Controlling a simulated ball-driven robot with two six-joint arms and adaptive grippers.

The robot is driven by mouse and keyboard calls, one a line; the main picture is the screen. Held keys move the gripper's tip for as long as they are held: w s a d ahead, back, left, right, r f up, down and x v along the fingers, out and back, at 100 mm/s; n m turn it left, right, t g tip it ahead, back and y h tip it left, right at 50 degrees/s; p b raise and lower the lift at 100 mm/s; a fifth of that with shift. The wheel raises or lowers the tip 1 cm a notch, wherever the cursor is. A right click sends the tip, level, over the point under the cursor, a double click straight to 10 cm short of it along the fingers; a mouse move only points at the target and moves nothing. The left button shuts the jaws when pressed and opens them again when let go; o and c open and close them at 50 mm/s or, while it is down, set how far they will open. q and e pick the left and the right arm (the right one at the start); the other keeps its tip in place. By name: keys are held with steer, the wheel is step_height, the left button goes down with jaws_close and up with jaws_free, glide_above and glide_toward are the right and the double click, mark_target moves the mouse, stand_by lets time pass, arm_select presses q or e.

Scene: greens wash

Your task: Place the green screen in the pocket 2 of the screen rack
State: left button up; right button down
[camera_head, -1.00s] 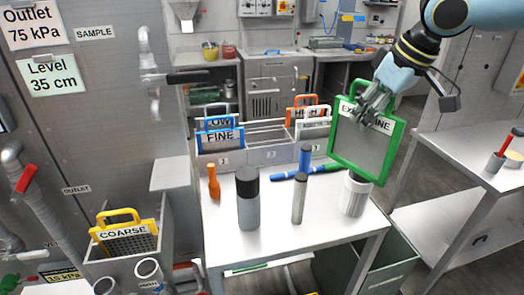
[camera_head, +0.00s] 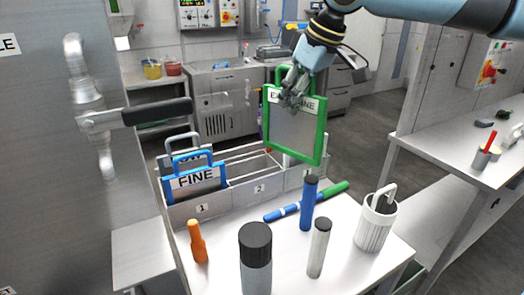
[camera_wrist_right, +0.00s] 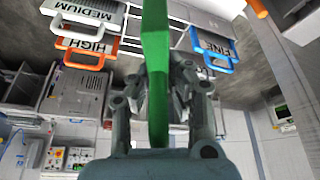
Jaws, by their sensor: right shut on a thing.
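The green screen (camera_head: 323,130), labelled EXTRA FINE in part, hangs upright from my right gripper (camera_head: 292,98), which is shut on its top. In the right wrist view the green screen (camera_wrist_right: 155,70) is edge-on between the fingers (camera_wrist_right: 157,95). The screen rack (camera_head: 232,202) stands on the table with numbered pockets. Pocket 2 (camera_head: 260,188) is the middle one and looks empty. The blue FINE screen (camera_head: 196,181) is in pocket 1. The green screen appears above and in front of the pocket 3 end, hiding much of it. My left gripper is not in view.
An orange bottle (camera_head: 198,243), a dark-capped bottle (camera_head: 256,262), a blue cylinder (camera_head: 308,205), a grey cylinder (camera_head: 319,248) and a white tub (camera_head: 376,225) stand in front of the rack.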

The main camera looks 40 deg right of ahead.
mark_target(267, 126)
steer(key=w+f, duration=0.1)
steer(key=w, duration=0.2)
steer(key=w+d+f+p, duration=0.1)
steer(key=w+f, duration=0.1)
steer(key=w, duration=0.1)
steer(key=w+d+f, duration=0.1)
steer(key=w+f, duration=0.1)
steer(key=w, duration=0.1)
steer(key=shift+w+f+p, duration=0.15)
steer(key=shift+f+p, duration=0.1)
steer(key=shift+p, duration=0.15)
steer(key=shift+w+d+f, duration=0.1)
steer(key=shift+w+f, duration=0.1)
steer(key=shift+f, duration=0.25)
step_height(267, 126, down, 3)
steer(key=shift+s+f+p, duration=0.1)
steer(key=shift+f+p, duration=0.05)
steer(key=shift+p, duration=0.3)
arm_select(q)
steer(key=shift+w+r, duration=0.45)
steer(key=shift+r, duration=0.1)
arm_select(e)
steer(key=shift+f, duration=0.2)
steer(key=shift+f, duration=0.5)
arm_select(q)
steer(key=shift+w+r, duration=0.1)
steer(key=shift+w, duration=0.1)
arm_select(e)
steer(key=c, duration=1.3)
jaws_free()
